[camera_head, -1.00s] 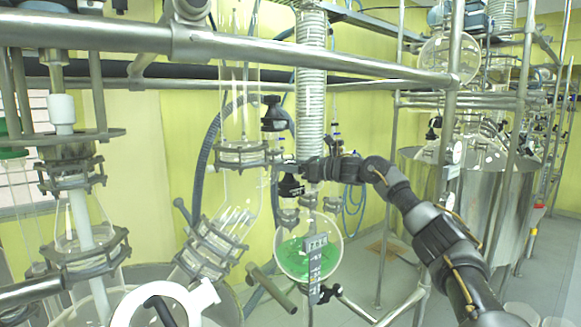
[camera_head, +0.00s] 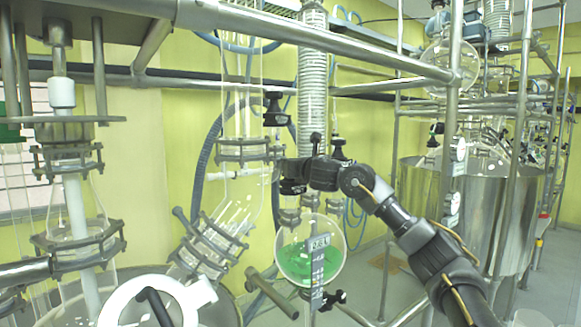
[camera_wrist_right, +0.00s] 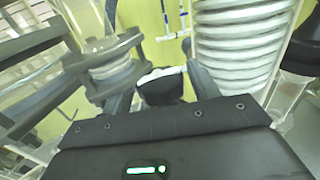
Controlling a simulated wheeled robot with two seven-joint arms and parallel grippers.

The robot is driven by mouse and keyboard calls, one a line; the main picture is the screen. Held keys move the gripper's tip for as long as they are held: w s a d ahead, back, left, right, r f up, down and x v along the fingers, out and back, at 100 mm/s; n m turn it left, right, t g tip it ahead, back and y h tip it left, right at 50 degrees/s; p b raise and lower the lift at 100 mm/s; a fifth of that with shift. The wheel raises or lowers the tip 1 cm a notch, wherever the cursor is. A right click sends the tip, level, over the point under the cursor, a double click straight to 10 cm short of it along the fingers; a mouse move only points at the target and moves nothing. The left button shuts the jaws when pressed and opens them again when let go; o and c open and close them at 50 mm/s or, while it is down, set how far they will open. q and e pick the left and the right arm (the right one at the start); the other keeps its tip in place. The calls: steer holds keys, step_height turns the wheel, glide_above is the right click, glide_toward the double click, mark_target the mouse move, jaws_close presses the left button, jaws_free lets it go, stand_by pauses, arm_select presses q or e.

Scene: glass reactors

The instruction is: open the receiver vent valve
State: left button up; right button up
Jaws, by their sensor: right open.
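The receiver is a round glass flask (camera_head: 325,268) with green liquid and a scale label, at lower middle in the head view. Just above it, a black valve knob (camera_head: 292,187) shows partly behind my right gripper (camera_head: 289,172). In the right wrist view, a black knob with a pale top (camera_wrist_right: 160,88) sits between the two fingers of my right gripper (camera_wrist_right: 162,80). The fingers are open, one on each side of it; contact is not clear. Which way the valve is turned cannot be told. My left gripper is not in view.
A coiled glass condenser (camera_head: 312,90) rises just behind my right gripper. Another black knob (camera_head: 274,108) is above left, by a clamped glass column (camera_head: 242,150). Steel rails (camera_head: 350,52) cross above. A steel vessel (camera_head: 480,205) stands at right.

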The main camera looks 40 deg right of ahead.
steer(key=shift+s+d, duration=0.1)
steer(key=shift+c, duration=1)
steer(key=c, duration=0.6)
steer(key=shift+o, duration=0.2)
steer(key=n+y+p, duration=0.1)
steer(key=y, duration=0.1)
steer(key=shift+d+r+n+y, duration=0.1)
steer(key=shift+r+n+y, duration=0.05)
steer(key=shift+n+y, duration=0.25)
steer(key=n+y+p, duration=0.2)
steer(key=y, duration=0.1)
steer(key=n+y+p, duration=0.3)
steer(key=y, duration=0.1)
steer(key=shift+r+g+y+p, duration=0.15)
steer(key=shift+g+y+p, duration=0.15)
steer(key=shift+g, duration=0.1)
steer(key=shift+n+y, duration=0.3)
steer(key=shift+y, duration=0.2)
steer(key=shift+f+n+g+y, duration=0.25)
steer(key=shift+n+g+y, duration=0.05)
steer(key=shift+g+y, duration=0.1)
steer(key=shift+s+n+y, duration=0.1)
steer(key=shift+n+y, duration=0.2)
